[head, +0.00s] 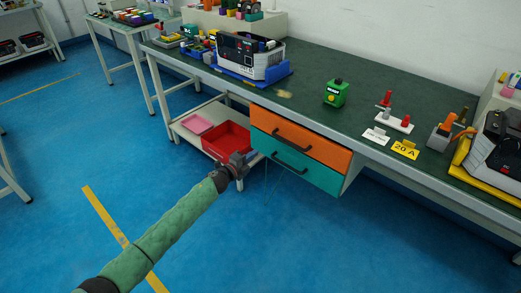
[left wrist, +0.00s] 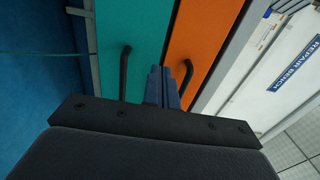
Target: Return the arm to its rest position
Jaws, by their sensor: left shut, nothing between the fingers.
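My left arm reaches in from the lower left in the head view, in a green sleeve. My left gripper (head: 238,162) is shut and empty, in front of the bench's drawers and near the red tray. In the left wrist view its closed fingers (left wrist: 162,88) point toward the teal drawer (left wrist: 130,40) and the orange drawer (left wrist: 197,35). In the head view the orange drawer (head: 310,146) sits above the teal drawer (head: 312,171). Both look closed. My right gripper is not in view.
The green-topped workbench (head: 300,100) runs across the view. On it are a boxy device (head: 250,58) on a blue base, a green button box (head: 336,93) and a yellow "20 A" card (head: 405,149). A red tray (head: 228,137) is on the lower shelf. The blue floor (head: 240,240) in front is open.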

